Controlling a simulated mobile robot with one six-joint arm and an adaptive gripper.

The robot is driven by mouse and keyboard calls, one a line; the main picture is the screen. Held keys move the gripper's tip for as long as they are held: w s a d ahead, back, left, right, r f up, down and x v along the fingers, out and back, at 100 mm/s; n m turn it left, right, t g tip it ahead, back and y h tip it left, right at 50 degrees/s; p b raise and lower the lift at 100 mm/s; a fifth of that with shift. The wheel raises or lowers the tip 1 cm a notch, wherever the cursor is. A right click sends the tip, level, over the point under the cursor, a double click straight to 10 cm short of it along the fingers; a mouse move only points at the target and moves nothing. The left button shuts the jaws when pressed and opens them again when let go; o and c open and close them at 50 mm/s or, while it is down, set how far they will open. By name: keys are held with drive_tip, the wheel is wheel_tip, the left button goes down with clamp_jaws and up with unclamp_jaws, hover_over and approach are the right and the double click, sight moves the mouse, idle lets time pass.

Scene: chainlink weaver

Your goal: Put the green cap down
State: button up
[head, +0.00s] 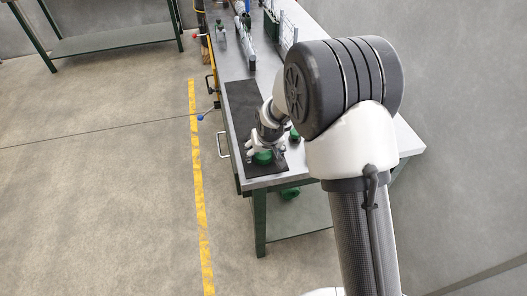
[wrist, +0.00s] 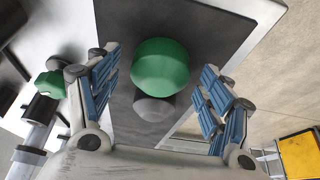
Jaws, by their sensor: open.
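The green cap (wrist: 160,66) sits between the two blue-padded fingers of my gripper (wrist: 160,72) in the wrist view, with a gap showing on each side. A dark grey round patch shows just below it; I cannot tell whether it is a shadow or a part. In the head view the cap (head: 262,157) is at the near end of the dark mat (head: 243,105), right under my gripper (head: 264,150). My gripper is open. The cap appears to rest on the mat, though any small gap underneath is hidden.
Another green-topped part (wrist: 51,85) lies left in the wrist view; green also shows right of my gripper (head: 295,134) in the head view. Bottles and a rack (head: 282,25) stand farther back. The bench's near edge (head: 280,179) is close.

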drive_tip(key=d+p+v, duration=0.2)
drive_tip(key=v, duration=0.9)
drive_tip(key=s+d+f+p+v, duration=0.1)
drive_tip(key=d+v, duration=0.1)
drive_tip(key=v, duration=1)
drive_tip(key=s+d+r+m, duration=0.1)
drive_tip(key=s+d+r, duration=0.1)
drive_tip(key=s, duration=0.6)
drive_tip(key=s+d+r+m, duration=0.1)
drive_tip(key=s+d+r, duration=0.2)
drive_tip(key=s+d, duration=0.2)
drive_tip(key=s+d+r+m+h, duration=0.1)
drive_tip(key=s+d+r, duration=0.2)
drive_tip(key=s, duration=0.8)
drive_tip(key=shift+s+d, duration=0.25)
drive_tip(key=shift+d, duration=0.05)
